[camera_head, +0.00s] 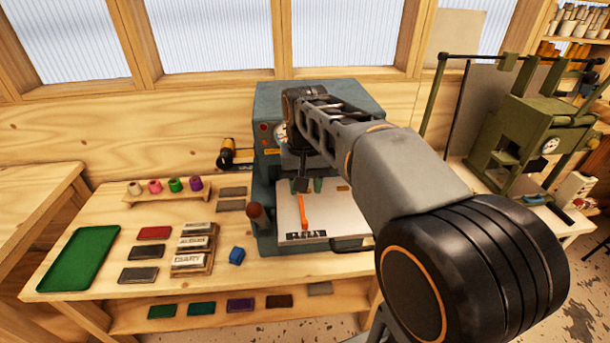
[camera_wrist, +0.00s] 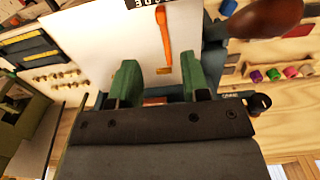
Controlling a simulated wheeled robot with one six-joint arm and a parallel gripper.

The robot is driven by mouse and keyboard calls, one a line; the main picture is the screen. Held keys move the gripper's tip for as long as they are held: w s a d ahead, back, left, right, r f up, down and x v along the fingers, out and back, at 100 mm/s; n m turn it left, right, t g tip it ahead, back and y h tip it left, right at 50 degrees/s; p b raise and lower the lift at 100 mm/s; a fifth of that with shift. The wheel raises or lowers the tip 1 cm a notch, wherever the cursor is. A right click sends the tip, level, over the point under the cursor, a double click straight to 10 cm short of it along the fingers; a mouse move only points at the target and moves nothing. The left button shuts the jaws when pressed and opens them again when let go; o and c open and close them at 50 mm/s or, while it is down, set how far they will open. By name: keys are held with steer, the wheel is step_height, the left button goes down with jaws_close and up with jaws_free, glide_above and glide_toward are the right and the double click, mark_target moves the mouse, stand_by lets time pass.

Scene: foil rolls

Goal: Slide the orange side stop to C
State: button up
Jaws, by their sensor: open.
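The orange side stop (camera_head: 303,211) is a slim bar on the white plate (camera_head: 325,211) of the grey-green press. It runs toward a black marked strip (camera_head: 306,235) at the plate's front edge, whose letters are too small to read. My gripper (camera_head: 309,184) is over the back of the plate, behind the stop. In the wrist view, the stop (camera_wrist: 163,38) lies beyond the fingertips, roughly between the two fingers of my gripper (camera_wrist: 167,72). Whether they touch the plate cannot be told.
The press (camera_head: 263,190) rises around the plate, with a brown-knobbed handle (camera_head: 257,214) at its left. My arm hides the press's right side.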

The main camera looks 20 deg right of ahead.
steer(key=shift+r, duration=1.3)
steer(key=shift+w, duration=0.1)
steer(key=shift+n+t, duration=0.7)
steer(key=shift+t, duration=0.1)
steer(key=f, duration=0.5)
steer(key=shift+s+f, duration=0.1)
steer(key=shift+s, duration=0.3)
steer(key=s+f+n+t, duration=0.1)
steer(key=s+f+t, duration=0.2)
steer(key=s, duration=0.7)
steer(key=shift+a+f, duration=0.3)
steer(key=shift+f, duration=0.55)
